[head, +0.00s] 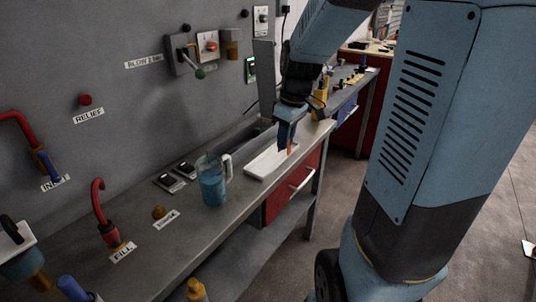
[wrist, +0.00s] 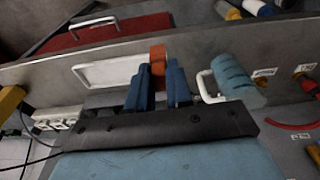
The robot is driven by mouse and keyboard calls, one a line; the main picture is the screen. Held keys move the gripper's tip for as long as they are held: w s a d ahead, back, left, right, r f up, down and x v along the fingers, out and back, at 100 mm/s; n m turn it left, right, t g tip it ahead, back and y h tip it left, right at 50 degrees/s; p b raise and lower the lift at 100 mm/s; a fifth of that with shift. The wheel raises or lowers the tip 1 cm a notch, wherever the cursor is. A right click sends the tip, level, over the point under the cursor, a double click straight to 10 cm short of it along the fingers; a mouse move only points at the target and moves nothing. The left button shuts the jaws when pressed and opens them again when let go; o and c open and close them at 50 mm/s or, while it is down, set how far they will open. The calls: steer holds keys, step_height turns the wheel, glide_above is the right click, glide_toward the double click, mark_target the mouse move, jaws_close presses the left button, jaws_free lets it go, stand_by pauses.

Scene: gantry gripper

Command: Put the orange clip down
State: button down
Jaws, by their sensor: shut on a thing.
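The orange clip (wrist: 157,56) is held between the blue fingers of my gripper (wrist: 165,84) in the wrist view. In the head view my gripper (head: 287,136) points down over the white tray, and a bit of the orange clip (head: 290,140) shows beside the fingers. My gripper is shut on the clip. The white tray (head: 262,166) lies on the grey bench; it also shows behind my fingers in the wrist view (wrist: 105,72). I cannot tell whether the clip touches the tray.
A blue jug with a white handle (head: 212,186) stands on the bench left of the tray. Two small dark devices (head: 170,182) lie near the wall. A red drawer (head: 280,202) is under the bench edge. Red fill pipe (head: 104,215) stands farther left.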

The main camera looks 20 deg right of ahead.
steer(key=w+f, duration=0.3)
steer(key=w, duration=0.1)
steer(key=w+a+f, duration=0.1)
steer(key=w+f, duration=0.2)
steer(key=w, duration=0.1)
steer(key=w+a+f, duration=0.1)
steer(key=w+f, duration=0.2)
steer(key=w, duration=0.1)
steer(key=shift+w, duration=0.15)
steer(key=shift+w+f, duration=0.15)
steer(key=shift+f, duration=0.8)
steer(key=shift+w+f, duration=0.1)
steer(key=shift+f, duration=0.85)
steer(key=c, duration=1)
jaws_free()
